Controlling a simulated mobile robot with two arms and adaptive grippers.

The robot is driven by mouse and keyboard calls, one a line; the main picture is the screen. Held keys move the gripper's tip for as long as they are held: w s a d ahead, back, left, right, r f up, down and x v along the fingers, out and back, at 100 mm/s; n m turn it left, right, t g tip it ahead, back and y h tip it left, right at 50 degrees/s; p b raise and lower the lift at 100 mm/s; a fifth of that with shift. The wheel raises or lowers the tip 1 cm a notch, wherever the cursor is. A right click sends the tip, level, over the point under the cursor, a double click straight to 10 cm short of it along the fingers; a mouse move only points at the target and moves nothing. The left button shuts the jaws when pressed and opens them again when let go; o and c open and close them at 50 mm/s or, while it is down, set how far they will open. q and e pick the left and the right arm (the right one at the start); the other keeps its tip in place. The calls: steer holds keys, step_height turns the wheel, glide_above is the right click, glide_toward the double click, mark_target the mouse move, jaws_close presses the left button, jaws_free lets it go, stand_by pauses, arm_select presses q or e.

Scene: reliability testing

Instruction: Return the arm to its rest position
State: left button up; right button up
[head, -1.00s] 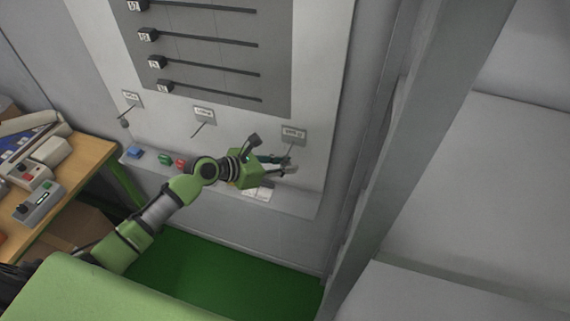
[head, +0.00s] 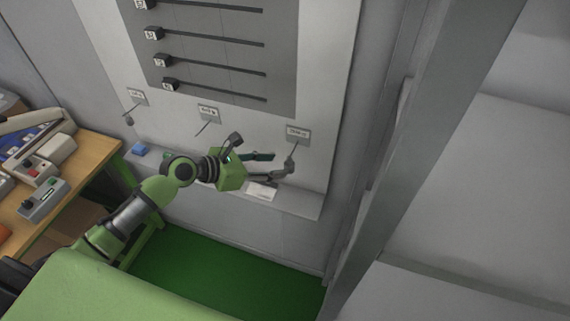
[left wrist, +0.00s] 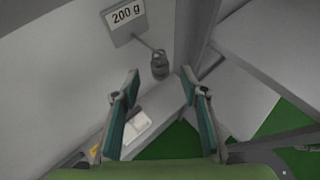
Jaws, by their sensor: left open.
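My left gripper (head: 279,164) is open in front of the wall panel, its fingers pointing right. In the left wrist view its two teal-padded fingers (left wrist: 160,72) stand wide apart with nothing between the pads. A small grey weight (left wrist: 160,65) hangs from a hook under the label "200 g" (left wrist: 126,16), beyond the fingertips and apart from them as far as I can tell. In the head view the weight (head: 290,167) shows just right of the fingertips. My left arm reaches out from the lower left. My right gripper is not in view.
Two more labelled hooks (head: 209,114) are to the left. A wooden table (head: 92,150) with devices stands left; a grey post (head: 400,170) rises right. Green floor is clear.

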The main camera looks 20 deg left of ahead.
arm_select(q)
steer(key=v, duration=0.6)
steer(key=s+a+f+m+y+b, duration=0.15)
steer(key=a+f, duration=0.25)
steer(key=f, duration=0.7)
steer(key=a+f+m+y+b, duration=0.2)
steer(key=a+f+m+y, duration=0.15)
steer(key=f, duration=0.75)
steer(key=s+a+f+m+g+y+b, duration=0.1)
steer(key=s+a+f+m, duration=0.2)
steer(key=f, duration=0.6)
steer(key=s+f+m+g+y+b, duration=0.1)
steer(key=s+f+m+g+b, duration=0.15)
steer(key=s+f, duration=0.45)
steer(key=s+d+f+m+g+y+b, duration=0.1)
steer(key=s+d+f+m+g+b, duration=0.1)
steer(key=s+f+m, duration=0.95)
steer(key=s+d+f+m+g+b, duration=0.1)
steer(key=s+d+f+m, duration=0.3)
steer(key=s+f, duration=0.3)
steer(key=s+d+f+m+g+b, duration=0.1)
steer(key=s+d+f+m, duration=0.3)
steer(key=s+f, duration=0.4)
steer(key=s+d+g, duration=0.1)
steer(key=s, duration=0.5)
steer(key=shift+b, duration=0.3)
steer(key=shift+s+d+f, duration=0.1)
steer(key=shift+d+f, duration=0.05)
steer(key=shift+d, duration=0.05)
steer(key=shift+c, duration=0.3)
